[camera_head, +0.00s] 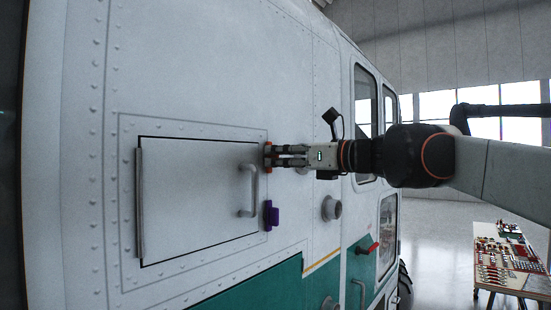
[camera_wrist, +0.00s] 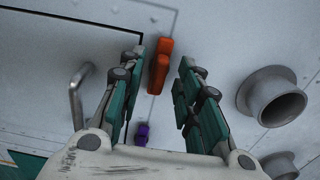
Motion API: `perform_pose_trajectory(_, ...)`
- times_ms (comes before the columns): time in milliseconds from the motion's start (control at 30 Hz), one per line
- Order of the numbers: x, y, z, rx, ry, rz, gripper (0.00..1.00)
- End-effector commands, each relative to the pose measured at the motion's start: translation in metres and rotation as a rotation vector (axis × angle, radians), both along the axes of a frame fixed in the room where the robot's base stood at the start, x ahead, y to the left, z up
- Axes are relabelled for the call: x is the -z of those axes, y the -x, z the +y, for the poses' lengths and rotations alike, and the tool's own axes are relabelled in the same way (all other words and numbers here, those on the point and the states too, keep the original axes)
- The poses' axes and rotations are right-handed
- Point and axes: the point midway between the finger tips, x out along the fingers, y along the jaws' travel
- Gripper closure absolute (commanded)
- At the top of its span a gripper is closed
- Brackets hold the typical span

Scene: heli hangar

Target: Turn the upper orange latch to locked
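The upper orange latch (camera_wrist: 160,66) is on the white hull beside the upper right corner of the access panel (camera_head: 195,200). In the wrist view it runs nearly straight up and down. In the head view it shows as a small orange piece (camera_head: 267,157), partly covered by my fingers. My gripper (camera_wrist: 163,58) is open, with one finger on each side of the latch and a gap visible on the right. Whether the left finger touches it I cannot tell. In the head view my gripper (camera_head: 275,156) reaches in from the right, against the hull.
A purple latch (camera_head: 271,215) sits lower on the same panel edge. A grey panel handle (camera_head: 250,190) is left of my fingers. A round grey pipe stub (camera_wrist: 272,97) juts out on the right.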

Motion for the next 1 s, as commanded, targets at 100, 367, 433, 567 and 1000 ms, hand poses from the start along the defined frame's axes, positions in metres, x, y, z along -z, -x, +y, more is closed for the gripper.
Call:
perform_pose_trajectory(100, -0.0002, 0.0001, 0.0, 0.0, 0.0, 0.0, 0.68)
perform_pose_trajectory(367, -0.0001, 0.0002, 0.0001, 0.0, 0.0, 0.0, 1.0)
perform_pose_trajectory(433, -0.0001, 0.0001, 0.0001, 0.0, 0.0, 0.0, 1.0)
perform_pose_trajectory(567, -0.0001, 0.0002, 0.0001, 0.0, 0.001, -0.002, 1.0)
perform_pose_trajectory(1000, -0.0001, 0.0006, 0.0006, 0.0, 0.103, -0.132, 1.0)
